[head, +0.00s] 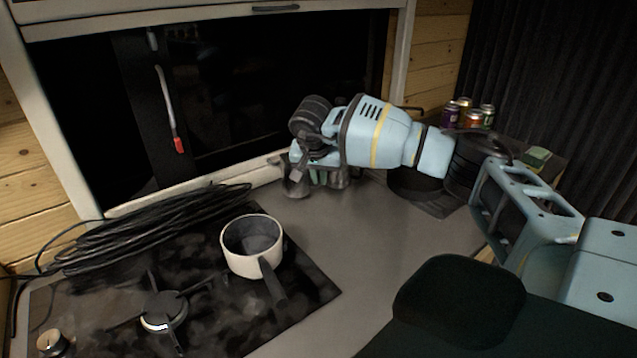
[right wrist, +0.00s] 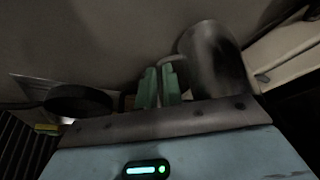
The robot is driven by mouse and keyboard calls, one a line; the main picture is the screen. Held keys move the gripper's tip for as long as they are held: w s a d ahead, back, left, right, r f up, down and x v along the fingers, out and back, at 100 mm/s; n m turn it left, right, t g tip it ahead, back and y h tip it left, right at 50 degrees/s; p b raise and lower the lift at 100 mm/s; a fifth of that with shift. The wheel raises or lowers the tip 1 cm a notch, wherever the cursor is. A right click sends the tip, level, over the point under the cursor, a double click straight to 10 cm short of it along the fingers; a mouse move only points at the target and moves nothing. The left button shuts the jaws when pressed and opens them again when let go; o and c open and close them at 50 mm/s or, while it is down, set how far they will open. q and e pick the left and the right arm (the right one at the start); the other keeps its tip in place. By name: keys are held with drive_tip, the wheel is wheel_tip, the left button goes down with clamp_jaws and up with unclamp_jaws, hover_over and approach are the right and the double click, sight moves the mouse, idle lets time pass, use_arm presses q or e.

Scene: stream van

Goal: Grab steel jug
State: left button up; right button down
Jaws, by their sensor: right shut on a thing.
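The steel jug (head: 296,186) stands on the grey counter near the window sill, partly hidden behind my right gripper. In the right wrist view the grey metal jug (right wrist: 214,62) is just right of the fingers. My right gripper (head: 320,176) reaches in from the right and points down at the counter. Its two greenish fingers (right wrist: 160,86) are close together at the jug's side, shut on it, seemingly at the handle. The exact contact is hard to see. My left gripper is not in view.
A white pot (head: 240,262) with a dark handle sits on the black hob (head: 215,325). A cable coil (head: 150,228) lies behind it. A dark pan (head: 415,186) and several cans (head: 473,118) are to the right. The counter (head: 350,235) in front is clear.

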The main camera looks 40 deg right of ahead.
drive_tip(key=s+a+r, duration=0.2)
drive_tip(key=s, duration=1.3)
drive_tip(key=shift+s+a+r, duration=0.15)
drive_tip(key=shift+s+a, duration=0.1)
drive_tip(key=shift+s, duration=0.1)
idle(0.3)
drive_tip(key=shift+a, duration=0.1)
idle(1.4)
